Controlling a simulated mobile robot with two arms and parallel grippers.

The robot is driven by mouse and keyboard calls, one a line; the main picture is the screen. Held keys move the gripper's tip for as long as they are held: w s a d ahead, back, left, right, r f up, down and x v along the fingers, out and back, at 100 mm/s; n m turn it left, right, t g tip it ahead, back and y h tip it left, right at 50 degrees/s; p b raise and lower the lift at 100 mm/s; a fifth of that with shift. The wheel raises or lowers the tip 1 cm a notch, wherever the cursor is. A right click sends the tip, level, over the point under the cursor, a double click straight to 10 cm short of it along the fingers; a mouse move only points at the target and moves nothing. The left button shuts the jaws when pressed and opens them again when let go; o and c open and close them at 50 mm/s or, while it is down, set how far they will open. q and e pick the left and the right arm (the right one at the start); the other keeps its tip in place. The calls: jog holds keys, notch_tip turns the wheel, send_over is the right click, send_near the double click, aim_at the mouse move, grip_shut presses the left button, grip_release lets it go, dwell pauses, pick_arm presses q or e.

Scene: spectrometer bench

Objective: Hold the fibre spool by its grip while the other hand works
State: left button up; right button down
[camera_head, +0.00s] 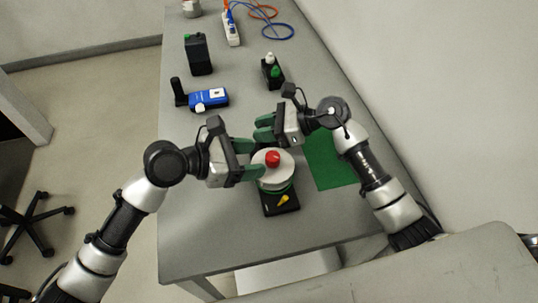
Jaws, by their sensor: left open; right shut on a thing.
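The fibre spool (266,179) has a white round top, a red knob (272,158) that looks like its grip, and a green band. It sits upright on a black base (285,203) with a yellow mark. My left gripper (250,160) is open at the spool's left side, its fingers pointing towards the red knob. Whether it touches the spool is not clear. My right gripper (262,129) is just beyond the spool, its green fingers pointing left. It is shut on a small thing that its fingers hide.
A green mat (328,165) lies right of the spool. Beyond stand a blue device (213,99), a black box (198,54), a black holder with bottles (272,72), and a power strip (231,28) with cables. The bench (200,240) is clear at the near left.

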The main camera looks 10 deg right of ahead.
aim_at(268, 155)
pick_arm(q)
jog(key=shift+x, duration=2.35)
jog(key=c, duration=0.9)
jog(key=shift+c, duration=0.2)
jog(key=shift+w+m+g, duration=0.1)
jog(key=shift+m+g, duration=0.2)
jog(key=shift+g, duration=0.1)
jog(key=shift+w+m+g+y, duration=0.1)
jog(key=shift+m+g+y, duration=0.15)
jog(key=shift+m+g, duration=1.2)
jog(key=shift+w+m+g+y, duration=0.1)
jog(key=shift+m+g+y, duration=0.15)
jog(key=shift+m+g, duration=1.15)
jog(key=shift+g, duration=0.25)
jog(key=o, duration=0.9)
